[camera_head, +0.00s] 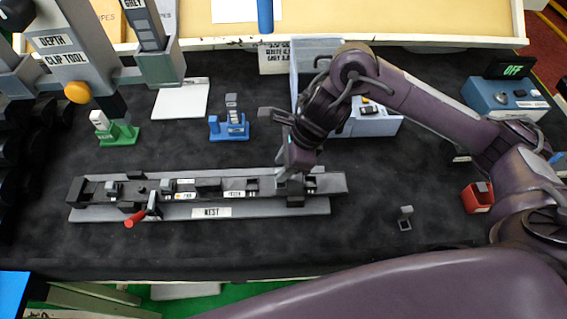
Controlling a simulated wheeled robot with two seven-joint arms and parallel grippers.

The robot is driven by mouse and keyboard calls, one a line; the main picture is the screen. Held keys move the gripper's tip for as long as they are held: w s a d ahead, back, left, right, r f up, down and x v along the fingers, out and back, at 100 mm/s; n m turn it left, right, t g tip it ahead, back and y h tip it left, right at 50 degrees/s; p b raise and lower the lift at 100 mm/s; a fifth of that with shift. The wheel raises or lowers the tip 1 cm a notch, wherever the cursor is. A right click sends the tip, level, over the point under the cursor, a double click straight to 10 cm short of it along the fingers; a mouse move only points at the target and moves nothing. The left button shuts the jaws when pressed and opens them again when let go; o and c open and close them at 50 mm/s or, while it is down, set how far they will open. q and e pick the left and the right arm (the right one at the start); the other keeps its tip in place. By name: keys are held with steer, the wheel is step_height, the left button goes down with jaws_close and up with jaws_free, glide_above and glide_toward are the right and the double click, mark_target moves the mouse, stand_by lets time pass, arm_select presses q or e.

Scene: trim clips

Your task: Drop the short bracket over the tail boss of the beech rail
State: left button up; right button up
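A long, narrow dark-grey rail (331,183) lies left to right in the grey nest (270,207), with several small blocks and labels along it. I take it for the beech rail, though its label is too small to read. My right gripper (287,178) points down at the rail's right part, close above or touching a dark block (294,199). Its fingertips are partly hidden, so I cannot tell whether it holds anything. The tail boss cannot be made out for certain. A small grey open-framed bracket (405,220) sits on the mat to the right. My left gripper is not in view.
A red-handled clamp (137,219) is at the nest's front left. Green (118,134) and blue (229,131) stands are behind the nest. The depth clip tool (75,65) stands back left. A blue box marked OFF (505,98) and a red holder (478,197) are right. The front mat is clear.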

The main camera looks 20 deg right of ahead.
steer(key=shift+s+f, duration=0.1)
steer(key=shift+s, duration=0.15)
steer(key=w+v, duration=0.1)
steer(key=v, duration=0.7)
steer(key=shift+s+p, duration=0.3)
steer(key=shift+p, duration=0.05)
steer(key=shift+a, duration=0.1)
